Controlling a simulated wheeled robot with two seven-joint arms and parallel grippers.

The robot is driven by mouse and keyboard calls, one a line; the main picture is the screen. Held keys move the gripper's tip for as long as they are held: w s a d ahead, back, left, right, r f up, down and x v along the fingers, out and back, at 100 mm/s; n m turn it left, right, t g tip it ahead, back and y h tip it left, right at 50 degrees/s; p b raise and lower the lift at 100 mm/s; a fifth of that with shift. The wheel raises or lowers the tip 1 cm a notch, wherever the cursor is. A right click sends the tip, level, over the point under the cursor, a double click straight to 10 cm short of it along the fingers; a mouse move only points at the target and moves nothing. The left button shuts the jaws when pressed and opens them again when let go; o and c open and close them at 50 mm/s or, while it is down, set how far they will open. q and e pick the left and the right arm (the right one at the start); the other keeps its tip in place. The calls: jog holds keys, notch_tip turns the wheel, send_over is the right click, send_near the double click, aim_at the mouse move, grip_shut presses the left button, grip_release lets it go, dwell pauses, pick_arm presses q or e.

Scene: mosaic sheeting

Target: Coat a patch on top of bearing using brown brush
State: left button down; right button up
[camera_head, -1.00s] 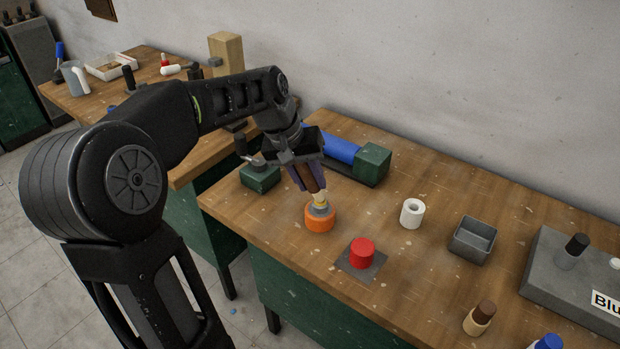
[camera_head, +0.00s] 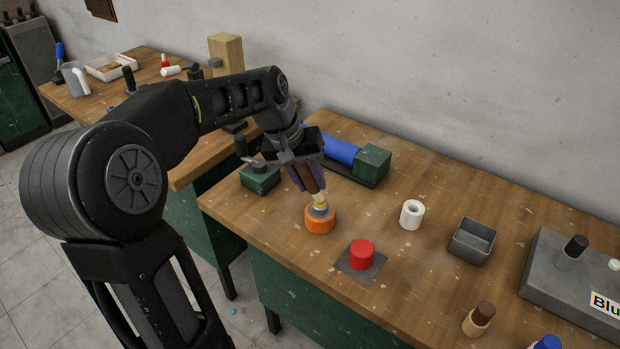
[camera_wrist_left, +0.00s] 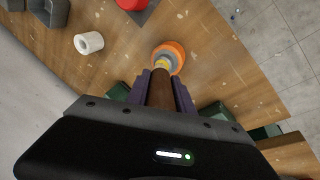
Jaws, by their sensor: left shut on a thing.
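My left gripper (camera_head: 307,182) is shut on the brown handle of the brush (camera_head: 315,186) and points down. In the left wrist view the brown brush (camera_wrist_left: 160,92) runs forward between the fingers. Its pale yellow end is over an orange ring-shaped part with a grey top, which looks like the bearing (camera_head: 320,224); it also shows in the left wrist view (camera_wrist_left: 180,54). The brush end seems to meet the grey top, but I cannot tell whether it presses there. A coated patch cannot be made out. My right gripper is not in view.
A red cylinder (camera_head: 361,253) stands on a grey plate near the bearing. A white roll (camera_head: 411,214), a grey bin (camera_head: 473,240), and a brown-topped bottle (camera_head: 478,318) stand to the right. A green block (camera_head: 260,179) and a blue roller (camera_head: 341,148) lie behind.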

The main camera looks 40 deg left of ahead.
pick_arm(q)
jog(key=shift+r+p, duration=2.25)
jog(key=shift+r, duration=1)
